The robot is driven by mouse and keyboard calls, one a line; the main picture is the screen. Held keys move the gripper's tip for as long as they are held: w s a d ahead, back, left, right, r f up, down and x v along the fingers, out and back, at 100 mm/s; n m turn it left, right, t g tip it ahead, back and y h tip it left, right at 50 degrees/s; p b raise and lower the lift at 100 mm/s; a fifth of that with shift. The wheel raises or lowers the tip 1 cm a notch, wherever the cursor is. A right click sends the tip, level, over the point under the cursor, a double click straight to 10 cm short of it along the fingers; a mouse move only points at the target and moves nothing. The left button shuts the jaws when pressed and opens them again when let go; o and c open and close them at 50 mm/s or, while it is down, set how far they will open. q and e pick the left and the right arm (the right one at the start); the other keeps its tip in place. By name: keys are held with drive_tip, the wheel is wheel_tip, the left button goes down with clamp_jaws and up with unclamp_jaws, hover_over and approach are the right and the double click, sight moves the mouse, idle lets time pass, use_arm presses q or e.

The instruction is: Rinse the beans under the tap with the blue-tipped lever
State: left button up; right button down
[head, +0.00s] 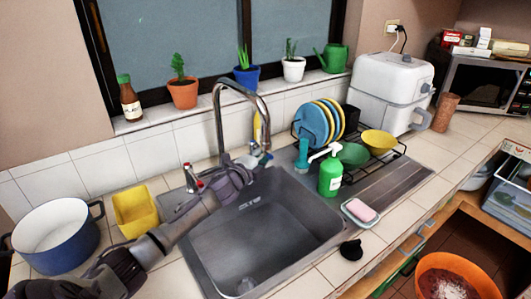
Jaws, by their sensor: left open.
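The tap (222,110) is a curved chrome spout over the grey sink (270,232). A lever with a red tip (187,168) stands to its left. To its right, a small blue patch (267,156), likely the blue-tipped lever, shows just beyond my left gripper (256,163). My left gripper is open and reaches across the sink's back left corner, close to that lever; I cannot tell whether they touch. An orange bowl (416,272) at the bottom right holds something dark red with a whitish patch, possibly the beans. My right gripper is not in view.
A blue pot (62,262) and yellow container (135,212) stand left of the sink. A green soap bottle (330,178), pink soap (361,209) and dish rack (388,165) are on its right. A black object (351,250) lies at the front edge. The sink basin looks empty.

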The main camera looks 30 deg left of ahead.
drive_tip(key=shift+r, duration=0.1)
use_arm(q)
clamp_jaws()
drive_tip(key=shift+w+d, duration=0.1)
drive_tip(key=shift+d, duration=0.05)
